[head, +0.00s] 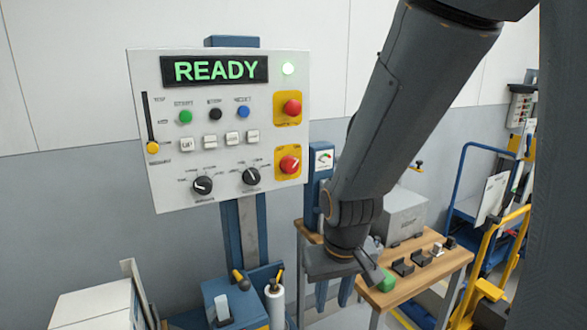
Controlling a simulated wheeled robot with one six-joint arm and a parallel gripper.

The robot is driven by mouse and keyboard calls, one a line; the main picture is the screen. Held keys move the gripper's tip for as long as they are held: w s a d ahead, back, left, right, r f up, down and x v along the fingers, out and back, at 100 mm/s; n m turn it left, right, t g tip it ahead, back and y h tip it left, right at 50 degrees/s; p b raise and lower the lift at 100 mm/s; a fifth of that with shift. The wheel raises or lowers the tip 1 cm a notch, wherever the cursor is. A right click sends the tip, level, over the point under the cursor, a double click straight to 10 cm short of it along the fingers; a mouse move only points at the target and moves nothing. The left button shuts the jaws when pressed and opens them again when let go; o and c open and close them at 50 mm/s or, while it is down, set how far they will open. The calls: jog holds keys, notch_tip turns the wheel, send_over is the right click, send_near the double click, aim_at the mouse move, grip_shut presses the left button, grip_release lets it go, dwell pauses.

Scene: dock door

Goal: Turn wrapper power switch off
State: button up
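A plain red button (292,107) sits on the upper yellow plate. The small labels are too blurred to tell which is the power switch. My gripper (352,275) hangs low, right of and below the panel, clear of the knobs. I cannot tell its opening.
The panel also has a yellow-tipped lever (152,147), small coloured buttons, white keys and two black rotary knobs (202,185). A wooden table (437,268) with small items stands behind my gripper. A yellow hand truck (487,285) stands at right. The panel front is unobstructed.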

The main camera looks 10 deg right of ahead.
jog(key=o, duration=0.6)
jog(key=w+t, duration=0.1)
jog(key=w, duration=0.2)
jog(key=w+d+r+t, duration=0.1)
jog(key=w+t, duration=0.1)
jog(key=w, duration=0.1)
jog(key=w+d+t, duration=0.1)
jog(key=w, duration=0.3)
jog(key=shift+w+d+r, duration=0.1)
jog(key=shift+d+r, duration=0.1)
jog(key=shift+d, duration=0.05)
jog(key=shift+c, duration=0.2)
jog(key=n+t+y, duration=0.3)
jog(key=t+y, duration=0.1)
jog(key=t, duration=0.8)
send_near(293, 168)
jog(key=w, duration=0.1)
jog(key=p+x, duration=0.3)
jog(key=x, duration=0.4)
jog(key=shift+w+a, duration=0.3)
jog(key=shift+w, duration=0.05)
jog(key=shift+c, duration=0.3)
jog(key=shift+r, duration=0.1)
jog(key=c, duration=1)
